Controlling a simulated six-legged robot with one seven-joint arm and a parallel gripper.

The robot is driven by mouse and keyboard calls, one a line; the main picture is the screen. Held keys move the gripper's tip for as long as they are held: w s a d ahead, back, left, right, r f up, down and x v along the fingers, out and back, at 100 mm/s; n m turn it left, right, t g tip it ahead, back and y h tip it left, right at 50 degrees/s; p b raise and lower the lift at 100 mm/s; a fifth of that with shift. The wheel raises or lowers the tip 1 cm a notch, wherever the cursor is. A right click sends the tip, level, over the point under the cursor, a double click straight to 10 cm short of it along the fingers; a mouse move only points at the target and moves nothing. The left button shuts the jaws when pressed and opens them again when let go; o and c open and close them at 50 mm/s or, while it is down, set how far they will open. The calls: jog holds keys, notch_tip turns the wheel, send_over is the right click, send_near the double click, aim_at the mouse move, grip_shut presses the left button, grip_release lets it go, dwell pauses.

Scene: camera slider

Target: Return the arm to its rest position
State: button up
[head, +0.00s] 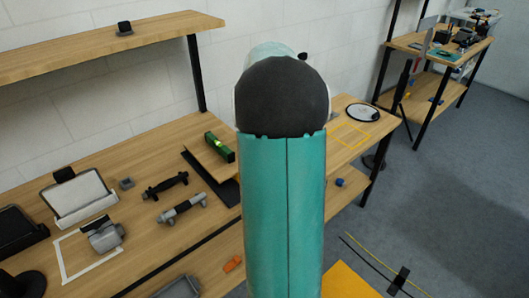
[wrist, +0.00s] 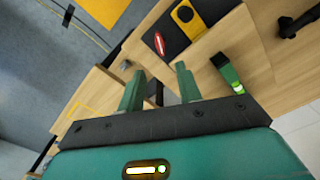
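My gripper (wrist: 158,82) shows in the wrist view with its two green fingers spread apart and no object visibly held between them. Behind the fingers are the wooden bench top (wrist: 225,80) and a dark gap. The gripper is hidden in the head view, where my teal arm with its black joint fills the middle. A green level (head: 219,147) lies on the bench left of my arm; it also shows in the wrist view (wrist: 229,74), right of the fingers and apart from them.
The bench holds a black handled part (head: 165,186), a grey one (head: 183,208), a tablet-like stand (head: 78,196) and a grey clamp-like part (head: 104,236). A wooden shelf (head: 60,62) hangs above. A round disc (head: 362,112) lies at right. Grey floor (head: 470,200) is mostly open at right.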

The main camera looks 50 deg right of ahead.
notch_tip(320, 180, up, 2)
jog(key=shift+r, duration=0.25)
dwell(0.5)
jog(key=w+a+r+n+t+h, duration=0.15)
jog(key=a+r, duration=0.25)
jog(key=a, duration=0.7)
jog(key=a+r+n+t+y, duration=0.1)
jog(key=a+r+n, duration=0.2)
jog(key=a, duration=0.9)
jog(key=s+a+n+t, duration=0.1)
jog(key=s+a+n, duration=0.1)
jog(key=s+a, duration=0.3)
jog(key=s+a+f+n+t, duration=0.1)
jog(key=s+a, duration=0.3)
jog(key=a, duration=0.8)
jog(key=shift+s+a+f+n+t, duration=0.2)
jog(key=shift+s+a+n+t, duration=0.2)
jog(key=shift+n+t, duration=0.15)
